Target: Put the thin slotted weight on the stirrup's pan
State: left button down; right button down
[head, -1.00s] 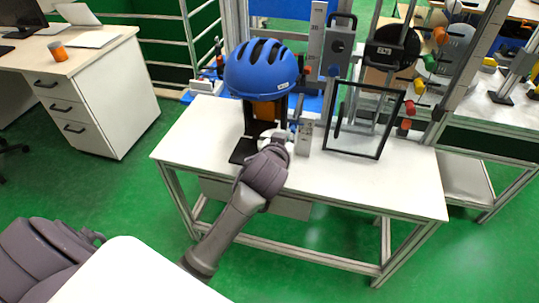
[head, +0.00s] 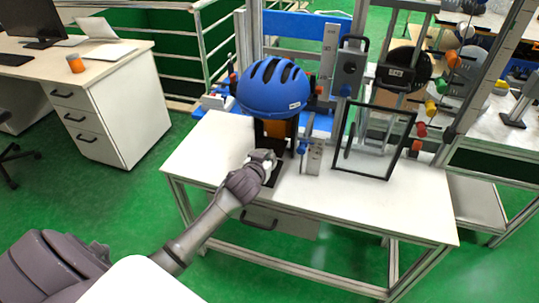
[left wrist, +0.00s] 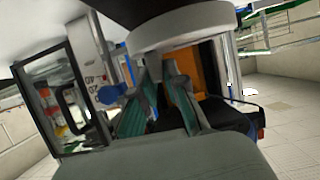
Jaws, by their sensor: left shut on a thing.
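My left gripper (head: 262,158) is at the front of the white bench, below the blue helmet. In the left wrist view its green-padded fingers (left wrist: 160,95) are shut, close together, against a pale round disc (left wrist: 180,28), which I take to be the slotted weight; its slot and thickness are unclear. In the head view a small pale patch shows at the fingertips. A black frame with an orange part (head: 275,130) stands under the helmet, probably the stirrup. A flat black plate (head: 272,172) lies at its foot, partly hidden by my gripper; I cannot tell if it is the pan. My right gripper is out of view.
The blue helmet (head: 273,88) is above the frame. A small grey block (head: 314,157) and a black-framed clear panel (head: 373,143) stand to the right. Metal uprights (head: 328,60) rise behind. The bench's front right (head: 400,205) is clear.

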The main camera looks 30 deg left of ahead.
pick_arm(q)
jog(key=shift+f, duration=0.95)
jog(key=shift+f, duration=0.15)
jog(key=c, duration=1.2)
grip_release()
jog(key=shift+f, duration=0.1)
jog(key=shift+s, duration=0.1)
jog(key=v, duration=1.2)
